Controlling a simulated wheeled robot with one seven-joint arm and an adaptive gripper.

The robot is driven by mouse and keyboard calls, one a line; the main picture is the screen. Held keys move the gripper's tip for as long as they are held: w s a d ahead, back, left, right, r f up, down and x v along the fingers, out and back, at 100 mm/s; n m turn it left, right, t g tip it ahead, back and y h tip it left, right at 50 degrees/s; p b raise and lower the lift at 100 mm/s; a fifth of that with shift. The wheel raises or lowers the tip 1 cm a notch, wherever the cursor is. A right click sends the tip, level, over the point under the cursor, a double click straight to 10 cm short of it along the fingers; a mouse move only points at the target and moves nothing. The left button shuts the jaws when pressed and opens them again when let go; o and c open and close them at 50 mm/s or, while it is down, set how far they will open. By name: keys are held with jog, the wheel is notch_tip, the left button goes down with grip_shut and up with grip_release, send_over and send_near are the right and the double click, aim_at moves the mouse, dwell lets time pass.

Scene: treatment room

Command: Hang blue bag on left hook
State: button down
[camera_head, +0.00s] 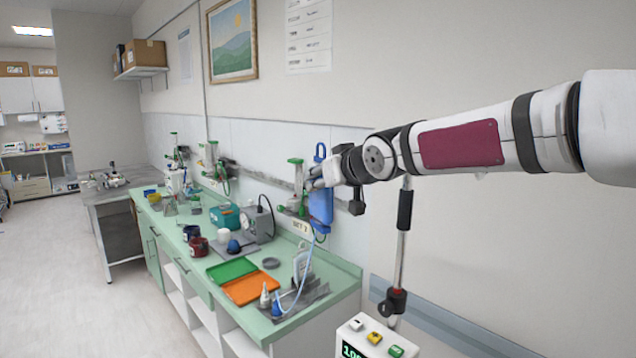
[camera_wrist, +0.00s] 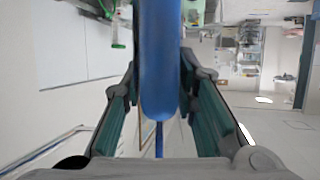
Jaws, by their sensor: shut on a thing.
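The blue bag (camera_head: 321,208) is upright near the wall at the right end of the green counter, with a loop at its top and a thin pale blue tube hanging down. My gripper (camera_head: 328,176) is at the bag's upper part and partly hides it. In the wrist view the blue bag (camera_wrist: 158,60) fills the space between my two fingers (camera_wrist: 160,105), which are shut on it. A green-and-white wall fitting (camera_head: 296,168) stands just left of the bag. I cannot make out the left hook clearly, nor whether the bag touches any hook.
An orange tray (camera_head: 250,288) and a green tray (camera_head: 232,270) lie on the counter, with a grey gauge device (camera_head: 258,224) behind. The tube runs down to a blue-tipped bottle (camera_head: 277,306). A pole-mounted device (camera_head: 372,338) stands in front at right. The wall at right is bare.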

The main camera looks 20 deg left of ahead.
jog(key=w+d+f+b, duration=0.1)
jog(key=w+d+b, duration=0.1)
jog(key=w, duration=0.4)
jog(key=shift+d+f+b, duration=0.15)
jog(key=shift+d+b, duration=0.05)
jog(key=shift+b, duration=0.25)
dwell(0.4)
dwell(0.6)
jog(key=c, duration=1.2)
grip_release()
jog(key=shift+f, duration=0.1)
jog(key=shift+f, duration=0.1)
jog(key=shift+d, duration=0.15)
